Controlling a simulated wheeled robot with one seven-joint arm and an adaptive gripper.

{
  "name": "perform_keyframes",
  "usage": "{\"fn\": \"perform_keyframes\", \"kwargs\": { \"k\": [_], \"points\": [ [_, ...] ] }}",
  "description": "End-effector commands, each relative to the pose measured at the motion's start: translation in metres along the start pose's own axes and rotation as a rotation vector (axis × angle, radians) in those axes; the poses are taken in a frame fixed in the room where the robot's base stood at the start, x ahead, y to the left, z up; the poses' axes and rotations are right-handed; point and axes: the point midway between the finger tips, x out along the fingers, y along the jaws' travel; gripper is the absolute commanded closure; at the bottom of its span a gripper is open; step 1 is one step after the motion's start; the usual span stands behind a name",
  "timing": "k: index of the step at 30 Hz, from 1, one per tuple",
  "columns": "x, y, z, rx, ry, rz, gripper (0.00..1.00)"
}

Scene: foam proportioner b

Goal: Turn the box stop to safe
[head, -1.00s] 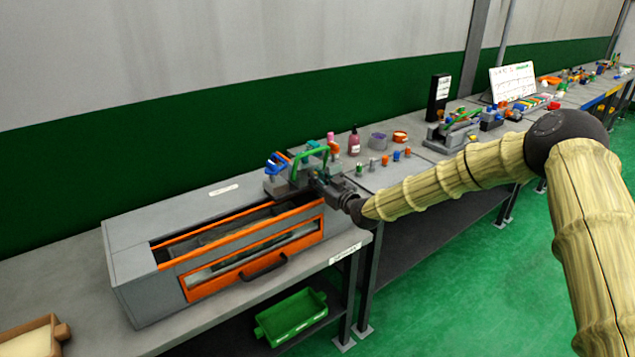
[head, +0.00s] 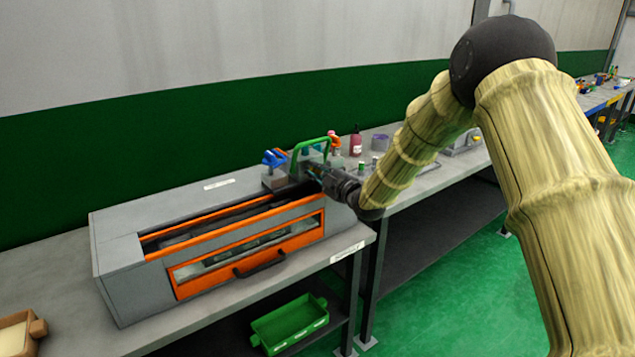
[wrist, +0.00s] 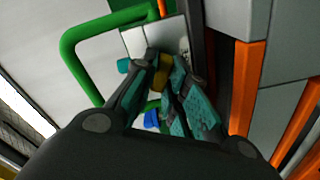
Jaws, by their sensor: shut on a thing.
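A long grey box (head: 125,262) with orange-framed openings stands on the bench. At its far right end are a green loop handle (head: 312,143) and a blue knob or lever (head: 274,158). My gripper (wrist: 170,75) is at this end, beside the green loop, which also shows in the wrist view (wrist: 72,62). Its teal-padded fingers are closed around a small yellow piece (wrist: 159,78), mostly hidden between them. This may be the box stop; I cannot read its setting. Blue bits (wrist: 151,118) show beside the fingers. In the head view my wrist hides the contact.
An orange-framed front window (head: 250,255) with a dark handle faces the aisle. A pink bottle (head: 355,144) and small items stand behind my arm. A green crate (head: 290,325) is on the lower shelf and a wooden tray (head: 22,332) at lower left. The green floor to the right is clear.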

Motion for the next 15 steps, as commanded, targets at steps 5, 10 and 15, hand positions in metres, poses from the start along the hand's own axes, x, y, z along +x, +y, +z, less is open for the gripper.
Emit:
{"fn": "perform_keyframes", "kwargs": {
  "k": [5, 10, 15],
  "points": [
    [0.0004, -0.0065, 0.0023, -0.168, 0.001, -0.002, 1.00],
    [0.0005, -0.0065, 0.0023, -0.309, 0.000, -0.001, 1.00],
    [0.0006, -0.0058, 0.0017, -0.425, 0.001, -0.001, 1.00]
  ]
}}
